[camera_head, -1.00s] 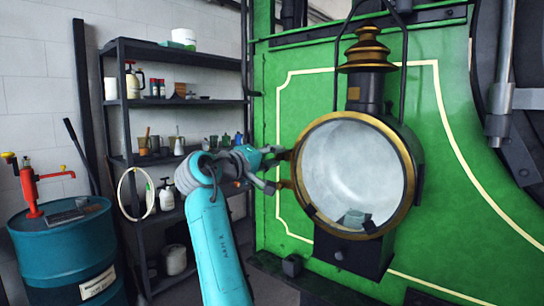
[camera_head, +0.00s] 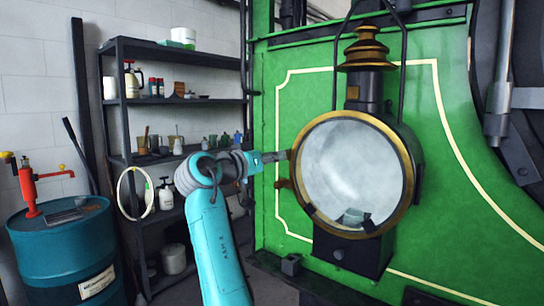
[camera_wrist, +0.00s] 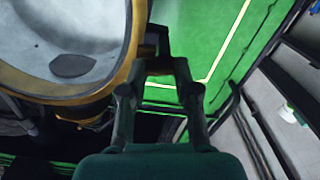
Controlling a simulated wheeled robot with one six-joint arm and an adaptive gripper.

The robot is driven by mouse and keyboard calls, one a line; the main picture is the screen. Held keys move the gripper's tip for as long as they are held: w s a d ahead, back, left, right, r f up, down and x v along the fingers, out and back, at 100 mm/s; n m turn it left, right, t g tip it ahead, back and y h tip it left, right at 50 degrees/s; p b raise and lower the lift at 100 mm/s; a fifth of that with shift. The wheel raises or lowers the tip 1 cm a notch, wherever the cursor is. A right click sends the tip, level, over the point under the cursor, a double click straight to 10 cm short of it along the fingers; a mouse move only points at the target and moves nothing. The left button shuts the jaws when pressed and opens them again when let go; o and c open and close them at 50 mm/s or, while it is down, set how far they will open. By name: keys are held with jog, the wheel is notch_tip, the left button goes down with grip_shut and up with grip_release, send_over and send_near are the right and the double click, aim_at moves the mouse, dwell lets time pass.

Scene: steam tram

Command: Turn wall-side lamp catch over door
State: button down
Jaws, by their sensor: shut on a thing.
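The round lamp has a glass door in a brass rim (camera_head: 306,143); it hangs on the green panel and looks closed. My gripper (camera_head: 286,156) is at the rim's left edge in the head view, its fingers together. In the wrist view my gripper (camera_wrist: 165,66) is shut on a small dark piece, seemingly the catch (camera_wrist: 156,40), beside the brass rim (camera_wrist: 130,62). The fingers hide part of the catch, so its exact angle cannot be told. A brown-brass knob (camera_head: 283,184) sticks out from the rim below my gripper.
The green panel (camera_head: 450,210) stands close behind the lamp. A dark shelf (camera_head: 180,104) with bottles and pots is at the left, beside a blue drum (camera_head: 65,250) with a red pump (camera_head: 32,190). A dark ledge runs below the lamp.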

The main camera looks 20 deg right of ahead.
jog(key=shift+r+m, duration=0.15)
jog(key=shift+m, duration=1.15)
jog(key=c, duration=0.8)
grip_release()
jog(key=shift+c, duration=0.2)
jog(key=v, duration=1.2)
